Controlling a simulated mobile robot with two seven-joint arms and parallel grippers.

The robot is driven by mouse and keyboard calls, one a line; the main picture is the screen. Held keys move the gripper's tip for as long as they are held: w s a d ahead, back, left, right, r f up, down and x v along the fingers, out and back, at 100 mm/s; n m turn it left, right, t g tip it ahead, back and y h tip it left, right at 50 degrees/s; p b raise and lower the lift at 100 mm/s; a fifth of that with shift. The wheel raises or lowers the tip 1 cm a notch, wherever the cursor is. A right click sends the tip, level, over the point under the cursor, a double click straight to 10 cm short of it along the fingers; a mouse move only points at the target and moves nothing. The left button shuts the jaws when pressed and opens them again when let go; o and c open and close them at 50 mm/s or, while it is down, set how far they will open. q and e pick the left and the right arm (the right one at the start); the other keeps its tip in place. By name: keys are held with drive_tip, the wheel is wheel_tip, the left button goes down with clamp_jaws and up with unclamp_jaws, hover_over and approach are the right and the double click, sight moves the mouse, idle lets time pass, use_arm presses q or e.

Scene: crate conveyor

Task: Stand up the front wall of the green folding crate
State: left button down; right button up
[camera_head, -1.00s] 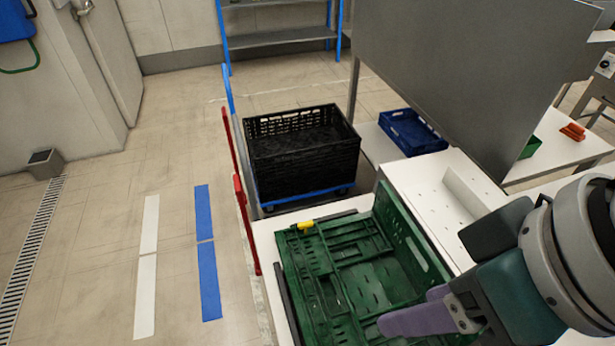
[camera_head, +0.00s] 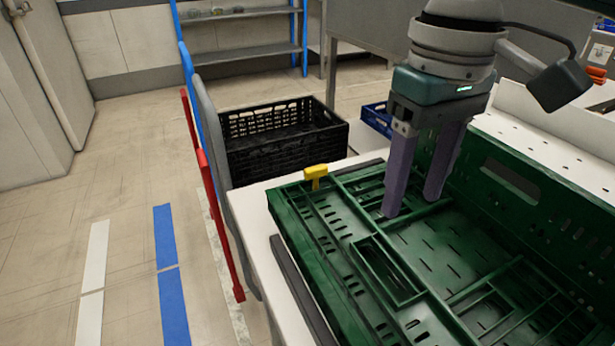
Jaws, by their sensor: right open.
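The green folding crate (camera_head: 515,185) lies on a white table in the camera_head view. Its right long wall stands upright. Other wall panels (camera_head: 350,255) lie folded down flat inside it, with slots and ribs showing. A yellow latch (camera_head: 316,175) sits at the far left corner of the crate. My right gripper (camera_head: 410,205) points down over the far part of the crate, its two purple fingers apart and empty. The fingertips are close to the folded panels; I cannot tell whether they touch. My left gripper does not show.
A black crate (camera_head: 280,150) stands beyond the table. A red rail (camera_head: 205,170) and a blue upright frame run along the table's left side. A blue crate (camera_head: 377,118) stands behind my gripper. The floor at left is clear, with white and blue stripes.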

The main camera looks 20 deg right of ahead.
sight(397, 255)
wheel_tip(397, 255, down, 10)
drive_tip(key=shift+s+r+b, duration=0.1)
drive_tip(key=shift+b, duration=0.95)
clamp_jaws()
idle(0.7)
